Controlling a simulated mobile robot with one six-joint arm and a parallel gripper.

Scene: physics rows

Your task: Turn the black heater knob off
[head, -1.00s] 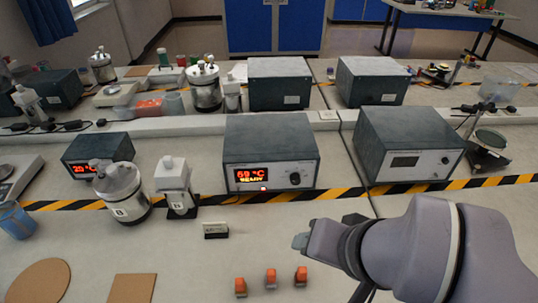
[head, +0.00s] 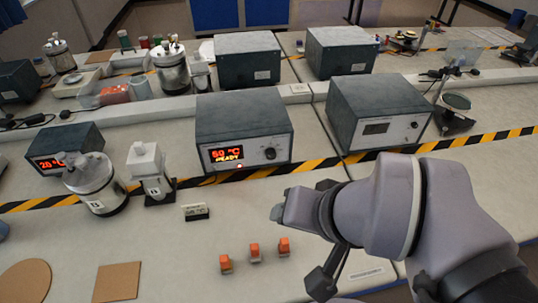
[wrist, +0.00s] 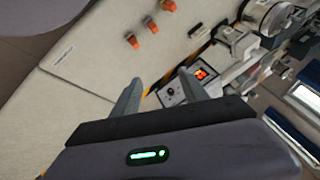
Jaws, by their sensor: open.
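The heater (head: 242,109) is a dark grey box with a white front, standing on the bench in the middle of the head view. Its black knob (head: 269,153) is at the right of the front, beside a lit display (head: 226,154) with orange digits and the word READY.
A similar grey box (head: 376,130) stands right of the heater. A white device (head: 149,172) and a metal canister (head: 93,183) stand to its left. Several orange-topped blocks (head: 254,252) and a small label block (head: 195,211) lie in front. Striped tape (head: 310,164) crosses the bench.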

